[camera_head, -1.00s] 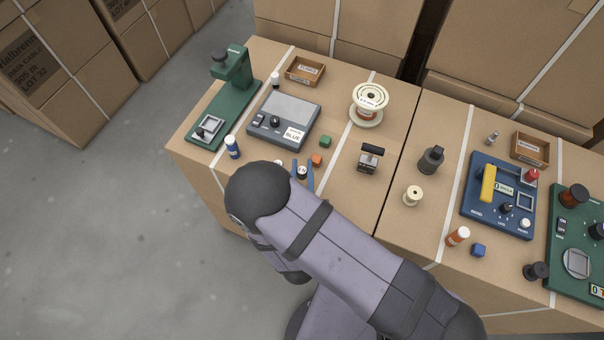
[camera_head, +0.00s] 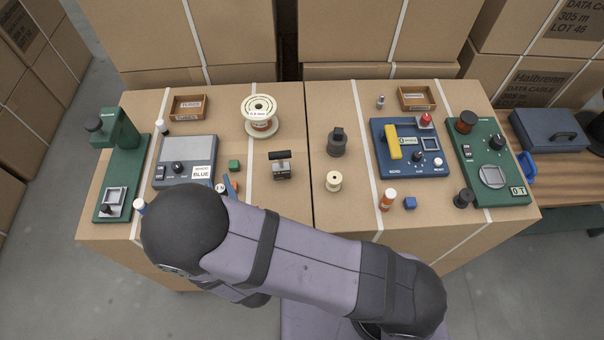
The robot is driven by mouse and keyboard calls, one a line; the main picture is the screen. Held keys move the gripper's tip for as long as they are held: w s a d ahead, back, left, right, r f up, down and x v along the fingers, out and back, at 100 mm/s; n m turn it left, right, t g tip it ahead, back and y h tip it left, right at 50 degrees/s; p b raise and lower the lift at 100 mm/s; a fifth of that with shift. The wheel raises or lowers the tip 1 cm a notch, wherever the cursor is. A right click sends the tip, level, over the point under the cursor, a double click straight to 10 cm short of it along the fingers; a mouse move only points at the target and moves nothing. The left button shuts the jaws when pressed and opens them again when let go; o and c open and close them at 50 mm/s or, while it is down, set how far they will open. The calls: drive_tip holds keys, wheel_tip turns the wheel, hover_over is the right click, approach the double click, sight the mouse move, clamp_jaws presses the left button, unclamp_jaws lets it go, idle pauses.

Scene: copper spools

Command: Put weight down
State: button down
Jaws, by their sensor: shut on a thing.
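My gripper (camera_head: 222,187) has blue fingers and shows at the near edge of the left table, just beyond my dark round wrist. It is shut on a small piece with a pale top and dark marking, apparently the weight (camera_head: 219,188). Most of this piece is hidden by the fingers and my arm, so its height above the table cannot be told. An orange cube (camera_head: 235,184) is partly hidden behind the right finger. A dark grey weight-like piece with a knob (camera_head: 337,144) stands on the right table, apart from my gripper.
Left table: green press (camera_head: 127,165), grey device (camera_head: 187,147), green cube (camera_head: 234,164), large spool (camera_head: 261,117), black-handled stamp (camera_head: 281,166). Right table: small spool (camera_head: 333,181), blue panel (camera_head: 382,160), orange bottle (camera_head: 387,199), green panel (camera_head: 465,150). Bare cardboard surrounds the stamp.

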drive_tip(key=w+d+r+m+t+h+b, duration=0.1)
drive_tip(key=w+d+r+m+h+b, duration=0.25)
drive_tip(key=w+d, duration=0.35)
drive_tip(key=r+m+g+h, duration=0.2)
drive_tip(key=m+g+h, duration=0.3)
drive_tip(key=m+h, duration=0.7)
hover_over(335, 177)
drive_tip(key=n+h, duration=0.2)
drive_tip(key=shift+f+b, duration=0.45)
drive_tip(key=shift+f, duration=4.75)
drive_tip(key=shift+f, duration=0.15)
